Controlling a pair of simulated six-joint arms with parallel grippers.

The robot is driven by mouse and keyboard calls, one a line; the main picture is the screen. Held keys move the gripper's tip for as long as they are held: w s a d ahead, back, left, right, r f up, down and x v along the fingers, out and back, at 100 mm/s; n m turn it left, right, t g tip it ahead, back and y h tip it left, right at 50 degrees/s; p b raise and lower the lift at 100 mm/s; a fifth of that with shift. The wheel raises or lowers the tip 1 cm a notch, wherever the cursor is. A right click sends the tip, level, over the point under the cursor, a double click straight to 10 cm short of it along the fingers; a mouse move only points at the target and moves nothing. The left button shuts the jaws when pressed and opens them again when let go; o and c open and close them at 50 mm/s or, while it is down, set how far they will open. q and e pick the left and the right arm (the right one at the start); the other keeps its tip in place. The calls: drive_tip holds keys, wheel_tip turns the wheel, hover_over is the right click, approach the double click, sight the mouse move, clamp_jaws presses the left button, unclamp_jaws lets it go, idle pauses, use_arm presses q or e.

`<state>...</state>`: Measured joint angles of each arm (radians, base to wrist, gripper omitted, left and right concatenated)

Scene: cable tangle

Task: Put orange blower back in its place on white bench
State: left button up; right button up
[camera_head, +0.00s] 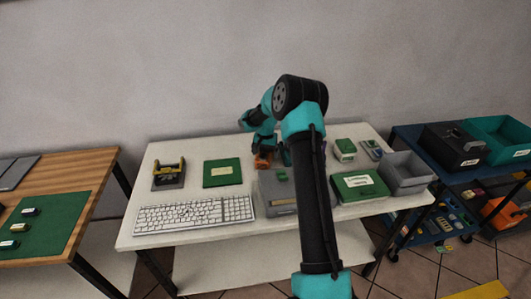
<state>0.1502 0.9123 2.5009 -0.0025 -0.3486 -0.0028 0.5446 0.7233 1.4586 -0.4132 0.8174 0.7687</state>
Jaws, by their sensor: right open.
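The orange blower (262,161) is a small orange shape on the white bench (190,233), behind the grey case and right of the green pad. My right arm reaches across the bench, and my right gripper (270,156) is at the orange blower, pointing down. The jaws are open. The arm and gripper partly cover the blower, and I cannot tell whether they touch it. My left gripper is not in view.
On the bench are a white keyboard (195,215), a green pad (222,172), a black-and-yellow holder (168,175), a grey case (275,192), a green box (360,186) and a grey bin (406,172). A wooden table (82,177) stands left, a dark cart right.

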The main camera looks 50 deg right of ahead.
wheel_tip(320, 180, up, 12)
drive_tip(key=shift+r, duration=0.15)
idle(0.5)
drive_tip(key=shift+a, duration=0.1)
